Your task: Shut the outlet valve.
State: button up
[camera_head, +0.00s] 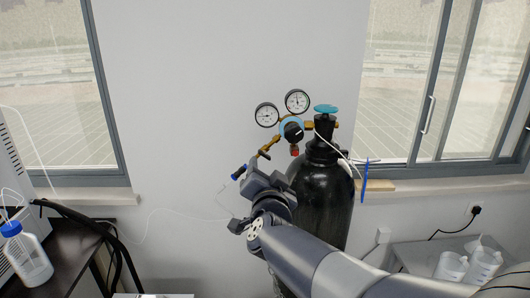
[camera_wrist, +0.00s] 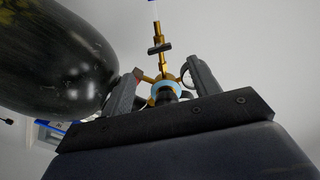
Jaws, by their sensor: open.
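A black gas cylinder (camera_head: 320,195) stands upright against the wall with a brass regulator on top. A brass outlet branch (camera_head: 254,163) slopes down to the left from the regulator and ends in a blue tip (camera_head: 239,172). In the wrist view, a small dark cross handle, seemingly the outlet valve (camera_wrist: 160,48), sits across this branch. My gripper (camera_head: 268,178) is open, below the regulator and left of the cylinder. In the wrist view its spread fingers (camera_wrist: 164,80) appear either side of the regulator's blue ring (camera_wrist: 162,85), with the handle beyond them. Contact cannot be told.
Two round gauges (camera_head: 281,107) and a cyan top handwheel (camera_head: 326,109) sit above my gripper. A dark bench with a bottle (camera_head: 27,258) stands left; a grey table with white bottles (camera_head: 480,264) stands right.

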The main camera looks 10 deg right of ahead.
aim_at(265, 156)
jog(key=w, duration=0.3)
jog(key=w+d, duration=0.1)
jog(key=w, duration=0.2)
jog(key=w+p, duration=0.1)
jog(key=w, duration=0.2)
jog(key=shift+d, duration=0.4)
jog(key=c, duration=1)
jog(key=shift+f+b, duration=0.15)
jog(key=shift+b, duration=0.2)
jog(key=shift+m+b, duration=0.7)
jog(key=shift+m, duration=0.3)
